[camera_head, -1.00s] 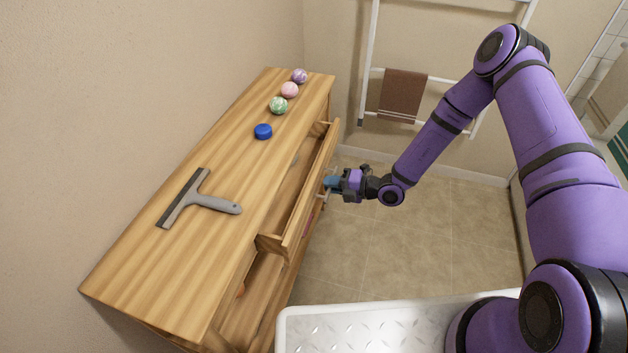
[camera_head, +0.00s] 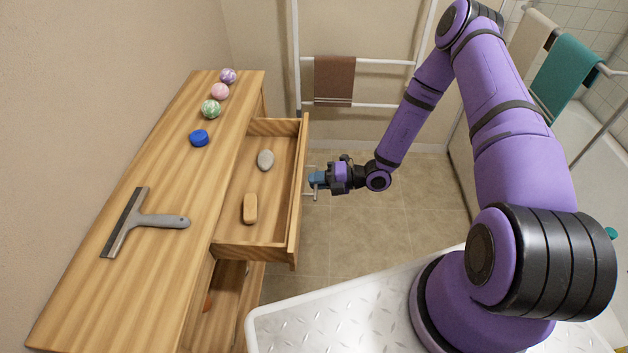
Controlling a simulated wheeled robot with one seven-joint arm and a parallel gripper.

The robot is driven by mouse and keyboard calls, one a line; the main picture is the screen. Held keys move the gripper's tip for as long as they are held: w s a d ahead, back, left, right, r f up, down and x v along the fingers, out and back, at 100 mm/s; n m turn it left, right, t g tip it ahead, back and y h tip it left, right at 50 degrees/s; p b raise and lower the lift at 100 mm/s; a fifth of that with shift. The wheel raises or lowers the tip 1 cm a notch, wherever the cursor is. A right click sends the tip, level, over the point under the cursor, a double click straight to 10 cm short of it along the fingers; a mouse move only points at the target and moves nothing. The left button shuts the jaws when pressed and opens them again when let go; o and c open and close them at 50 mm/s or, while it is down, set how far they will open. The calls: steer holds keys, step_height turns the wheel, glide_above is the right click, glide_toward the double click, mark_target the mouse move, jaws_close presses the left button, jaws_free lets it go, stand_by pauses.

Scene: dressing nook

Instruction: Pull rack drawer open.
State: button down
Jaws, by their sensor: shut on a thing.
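The wooden rack (camera_head: 170,175) stands along the left wall. Its upper drawer (camera_head: 268,238) is pulled well out, and its inside shows a grey oval stone-like thing (camera_head: 265,160) and a tan wooden block-like thing (camera_head: 250,208). My gripper (camera_head: 316,181) is at the outer side of the drawer front, shut on the light metal handle (camera_head: 316,195). The fingertips are small in view, and part of the handle is hidden by them.
A lower drawer (camera_head: 225,300) is partly open. A towel rail (camera_head: 357,103) stands behind. The tiled floor (camera_head: 380,225) is clear.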

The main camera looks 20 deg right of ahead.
steer(key=c, duration=1.2)
jaws_free()
steer(key=v, duration=1)
steer(key=shift+s+d+r, duration=0.1)
steer(key=shift+d, duration=0.3)
